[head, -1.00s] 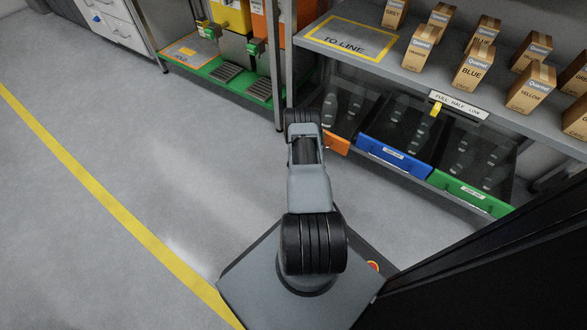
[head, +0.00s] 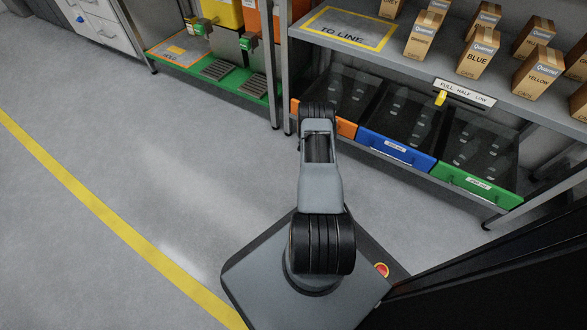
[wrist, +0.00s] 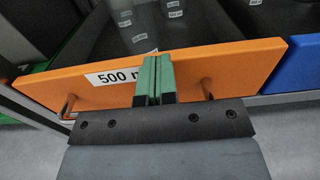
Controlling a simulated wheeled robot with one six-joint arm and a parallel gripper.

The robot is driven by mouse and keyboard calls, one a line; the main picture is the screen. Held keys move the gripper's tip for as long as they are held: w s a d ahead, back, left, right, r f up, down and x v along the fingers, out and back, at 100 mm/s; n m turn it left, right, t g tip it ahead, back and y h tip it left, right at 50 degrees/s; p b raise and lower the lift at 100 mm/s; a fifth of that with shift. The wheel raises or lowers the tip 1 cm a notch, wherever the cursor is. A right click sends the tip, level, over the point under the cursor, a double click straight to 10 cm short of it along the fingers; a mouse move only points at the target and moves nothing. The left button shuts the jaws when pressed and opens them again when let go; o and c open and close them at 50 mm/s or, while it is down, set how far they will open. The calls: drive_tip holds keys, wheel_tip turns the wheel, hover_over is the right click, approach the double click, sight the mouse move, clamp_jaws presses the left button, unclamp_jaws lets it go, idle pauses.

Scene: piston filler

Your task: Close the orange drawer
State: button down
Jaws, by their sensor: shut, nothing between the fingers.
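The orange drawer (head: 346,128) is at the left end of the drawer row under the shelf, partly hidden behind my arm in the head view. Its front looks about level with the blue drawer beside it; a small offset is hard to tell. In the wrist view the orange front (wrist: 235,67) fills the width, with a white "500 m…" label partly covered. My gripper (wrist: 158,76) is shut and empty. Its green fingertips are at the middle of the front and appear to touch it. The head view hides my fingertips.
A blue drawer (head: 396,148) and a green drawer (head: 476,183) stand to the right. Boxes stand on the shelf (head: 400,62) above. A metal rack post (head: 285,70) is just left of the orange drawer. The floor to the left is clear.

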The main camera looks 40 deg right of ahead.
drive_tip(key=shift+w+d+r, duration=0.15)
drive_tip(key=shift+d+r, duration=0.15)
drive_tip(key=shift+d, duration=0.1)
drive_tip(key=p+v, duration=0.6)
drive_tip(key=v, duration=0.9)
drive_tip(key=shift+f, duration=0.35)
drive_tip(key=a+r+m+g+y+p, duration=0.15)
drive_tip(key=r+m+g+p, duration=0.35)
drive_tip(key=r, duration=0.9)
drive_tip(key=s+a+r+m+g+y+p, duration=0.15)
drive_tip(key=r+m+p, duration=0.35)
drive_tip(key=r, duration=0.9)
drive_tip(key=a+r+m+g+p, duration=0.3)
drive_tip(key=r+p, duration=0.4)
drive_tip(key=r, duration=0.8)
drive_tip(key=s+a+r+m+t+y+p, duration=0.2)
drive_tip(key=a+r+p, duration=0.4)
drive_tip(key=a+r, duration=0.3)
drive_tip(key=s+a+r+m+t+y+p, duration=0.3)
drive_tip(key=s+a+r+y+p, duration=0.2)
drive_tip(key=r, duration=0.7)
drive_tip(key=s+a+r+m+t+y+p, duration=0.2)
drive_tip(key=a+r+y+p, duration=0.5)
drive_tip(key=a+r, duration=0.4)
drive_tip(key=s+a+m+p, duration=0.1)
drive_tip(key=a, duration=0.2)
drive_tip(key=shift+s+r+m+p, duration=0.3)
drive_tip(key=shift+r, duration=0.1)
